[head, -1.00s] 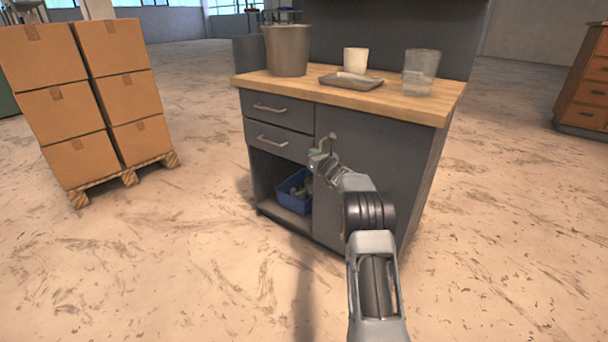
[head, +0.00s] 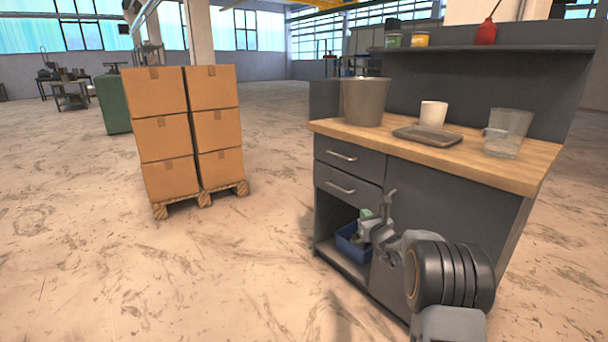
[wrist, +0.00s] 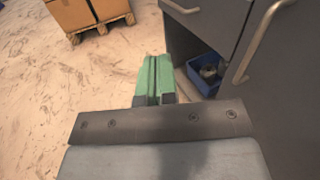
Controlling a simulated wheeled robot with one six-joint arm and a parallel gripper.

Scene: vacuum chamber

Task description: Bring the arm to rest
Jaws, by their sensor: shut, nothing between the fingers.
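My gripper (head: 366,213) is in front of the workbench's lower cabinet, near the open shelf and below the two drawers. In the wrist view its green fingers (wrist: 154,78) are together, with nothing between them. My arm reaches up from the lower right of the head view. The fingers look apart from the cabinet front, but the exact gap cannot be told.
The grey workbench (head: 440,225) carries a bucket (head: 366,102), white cup (head: 433,114), tray (head: 428,137) and clear container (head: 507,133). A blue bin (head: 351,242) sits on its open shelf. Stacked boxes (head: 190,130) stand on a pallet at left. The floor between is clear.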

